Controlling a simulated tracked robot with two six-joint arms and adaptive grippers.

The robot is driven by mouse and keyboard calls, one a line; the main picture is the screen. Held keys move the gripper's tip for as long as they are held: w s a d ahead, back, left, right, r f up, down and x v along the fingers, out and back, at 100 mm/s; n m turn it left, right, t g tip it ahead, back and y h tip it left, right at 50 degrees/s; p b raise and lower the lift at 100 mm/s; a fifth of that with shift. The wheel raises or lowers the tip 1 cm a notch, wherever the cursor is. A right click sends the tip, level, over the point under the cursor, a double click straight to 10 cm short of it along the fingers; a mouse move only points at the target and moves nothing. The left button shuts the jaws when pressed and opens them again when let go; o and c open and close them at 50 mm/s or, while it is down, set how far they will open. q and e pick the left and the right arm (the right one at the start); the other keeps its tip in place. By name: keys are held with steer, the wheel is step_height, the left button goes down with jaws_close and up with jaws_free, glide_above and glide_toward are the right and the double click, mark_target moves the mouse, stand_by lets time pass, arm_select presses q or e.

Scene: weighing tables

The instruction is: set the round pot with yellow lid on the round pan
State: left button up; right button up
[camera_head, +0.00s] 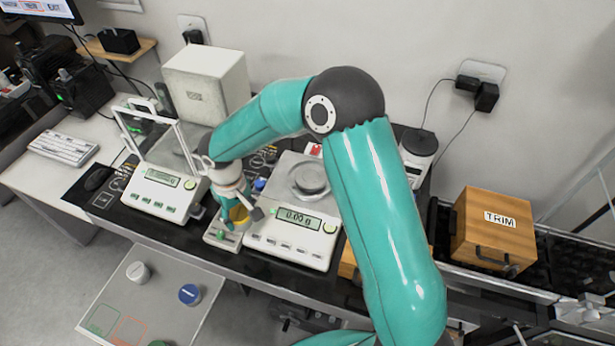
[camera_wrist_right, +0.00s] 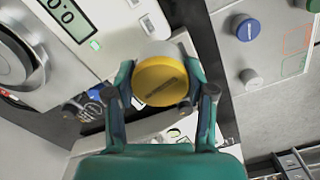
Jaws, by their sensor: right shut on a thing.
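The round pot with yellow lid (camera_head: 239,213) is between the fingers of my right gripper (camera_head: 234,209), at the front edge of the black bench. In the right wrist view the yellow lid (camera_wrist_right: 160,82) faces the camera, with the pale pot body behind it, and the right gripper's fingers (camera_wrist_right: 163,97) are shut on its sides. The round pan (camera_head: 309,178) is on the middle balance, right of and behind the gripper. It also shows at the left of the wrist view (camera_wrist_right: 14,58). The balance display reads about 0.00 g. My left gripper is not in view.
The middle balance (camera_head: 291,245) stands beside a glass-shielded balance (camera_head: 160,190) on its left. A grey tray (camera_head: 180,322) in front holds pots with grey (camera_head: 138,272) and blue (camera_head: 190,294) lids. A wooden TRIM box (camera_head: 493,232) is at right. My right forearm hides part of the bench.

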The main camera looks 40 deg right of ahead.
steer(key=shift+d, duration=0.55)
steer(key=w+d+r+m+b, duration=0.2)
steer(key=w+d+r, duration=0.1)
steer(key=d, duration=0.2)
step_height(320, 180, up, 16)
steer(key=m+b, duration=0.5)
glide_above(311, 177)
step_height(311, 177, down, 14)
steer(key=shift+d+f+b, duration=0.1)
steer(key=shift+f+b, duration=0.15)
steer(key=shift+b, duration=0.25)
steer(key=shift+f, duration=2.25)
steer(key=shift+f, duration=0.1)
steer(key=o, duration=1.2)
